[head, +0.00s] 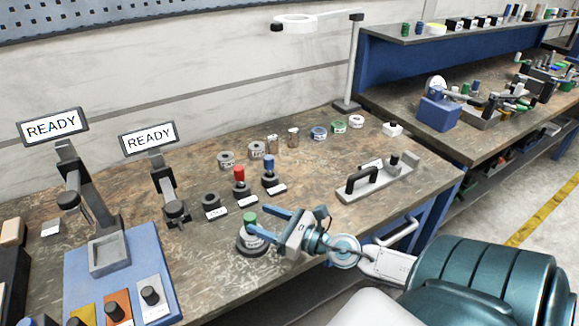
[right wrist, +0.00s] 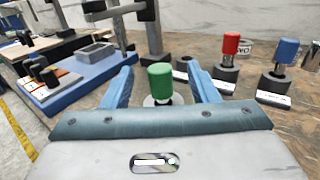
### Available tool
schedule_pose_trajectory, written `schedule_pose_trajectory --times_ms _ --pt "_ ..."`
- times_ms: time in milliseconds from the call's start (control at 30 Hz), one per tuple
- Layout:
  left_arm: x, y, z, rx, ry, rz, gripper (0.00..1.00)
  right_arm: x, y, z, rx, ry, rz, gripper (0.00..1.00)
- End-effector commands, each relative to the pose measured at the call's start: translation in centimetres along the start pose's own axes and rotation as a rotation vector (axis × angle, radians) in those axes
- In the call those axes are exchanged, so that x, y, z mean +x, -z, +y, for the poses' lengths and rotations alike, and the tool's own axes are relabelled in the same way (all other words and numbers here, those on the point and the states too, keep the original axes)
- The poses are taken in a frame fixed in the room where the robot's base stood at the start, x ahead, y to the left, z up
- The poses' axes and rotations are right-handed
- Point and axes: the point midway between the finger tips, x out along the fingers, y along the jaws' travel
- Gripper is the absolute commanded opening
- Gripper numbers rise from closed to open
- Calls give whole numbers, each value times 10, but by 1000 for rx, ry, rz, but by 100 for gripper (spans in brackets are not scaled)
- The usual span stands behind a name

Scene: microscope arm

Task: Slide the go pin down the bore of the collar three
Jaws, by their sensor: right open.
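The green-capped pin (head: 250,218), which looks like the go pin, stands upright at a grey collar (head: 254,238) with a white label on a round dark base near the table's front. The collar's number is unreadable here, and how deep the pin sits is hidden. My right gripper (head: 262,220) is open, with its fingers at the green cap. In the right wrist view the green cap (right wrist: 160,82) stands between the two blue fingers (right wrist: 163,88), with a gap on both sides. My left gripper is out of view.
A red-capped pin (head: 239,174) and a blue-capped pin (head: 269,164) stand in dark holders beside an empty holder (head: 210,200). Several collars (head: 226,159) line the back. A clamp fixture (head: 378,180) is at right; blue-based gauge stands (head: 120,255) are at left.

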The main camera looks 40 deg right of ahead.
Motion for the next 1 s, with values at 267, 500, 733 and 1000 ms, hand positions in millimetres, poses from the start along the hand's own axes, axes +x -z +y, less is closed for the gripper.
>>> schedule_pose_trajectory --times_ms 267,500,733,1000 --pt "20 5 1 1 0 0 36 -23 4 0 -5 0 9 54" --pt "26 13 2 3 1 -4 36 -38 4 1 -3 -5 6 54" --pt "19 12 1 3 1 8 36 -57 0 1 -2 1 9 54" --pt "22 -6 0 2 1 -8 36 -66 0 1 3 -3 2 54"
